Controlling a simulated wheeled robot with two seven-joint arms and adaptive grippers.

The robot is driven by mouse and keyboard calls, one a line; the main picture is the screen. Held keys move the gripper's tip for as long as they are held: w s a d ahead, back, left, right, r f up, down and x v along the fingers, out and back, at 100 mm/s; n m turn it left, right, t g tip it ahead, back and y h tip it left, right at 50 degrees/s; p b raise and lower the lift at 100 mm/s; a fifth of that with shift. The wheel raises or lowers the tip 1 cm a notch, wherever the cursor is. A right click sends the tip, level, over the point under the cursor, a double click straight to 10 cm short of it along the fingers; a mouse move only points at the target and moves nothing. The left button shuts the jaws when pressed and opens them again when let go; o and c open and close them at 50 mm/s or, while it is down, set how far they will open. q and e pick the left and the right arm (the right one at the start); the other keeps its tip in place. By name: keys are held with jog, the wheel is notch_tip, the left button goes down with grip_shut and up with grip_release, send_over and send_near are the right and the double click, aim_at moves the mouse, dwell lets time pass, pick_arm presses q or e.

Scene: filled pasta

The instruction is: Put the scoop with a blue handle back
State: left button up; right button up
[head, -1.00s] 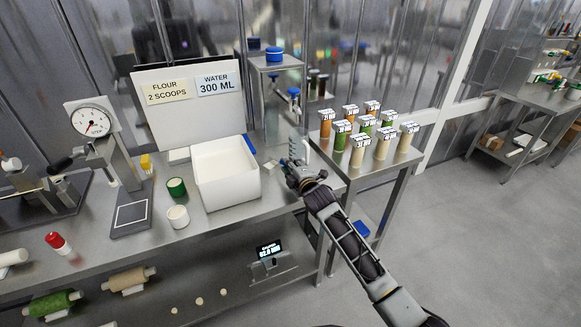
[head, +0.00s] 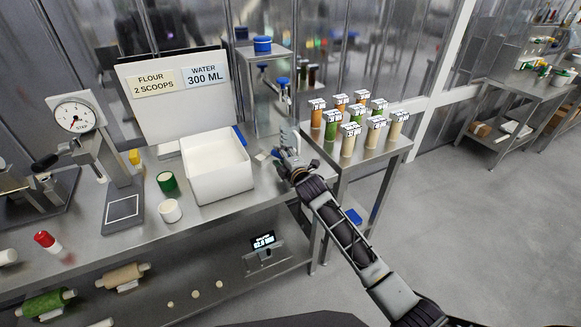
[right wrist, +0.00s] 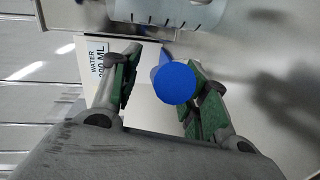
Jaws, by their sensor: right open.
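The scoop's blue handle (head: 239,135) shows at the right rear edge of the white open bin (head: 222,190) on the steel bench. The scoop's bowl is hidden. My right gripper (head: 278,158) is open just right of the bin, apart from the handle in the head view. In the right wrist view the round blue end of the handle (right wrist: 175,84) shows between the two green-padded fingers of my right gripper (right wrist: 158,95). I cannot tell how deep it lies between them. My left gripper is out of view.
A sign board (head: 178,95) stands behind the bin. A side table (head: 375,158) with several filled tubes is on the right. A dial press (head: 100,135), a green tin (head: 167,182) and a white cup (head: 170,211) stand left of the bin.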

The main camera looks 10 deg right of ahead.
jog(key=shift+v, duration=2)
jog(key=v, duration=0.4)
jog(key=shift+s+d, duration=0.1)
jog(key=shift+s, duration=0.3)
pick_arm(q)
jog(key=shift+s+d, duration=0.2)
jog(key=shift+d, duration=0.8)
pick_arm(e)
jog(key=v, duration=0.3)
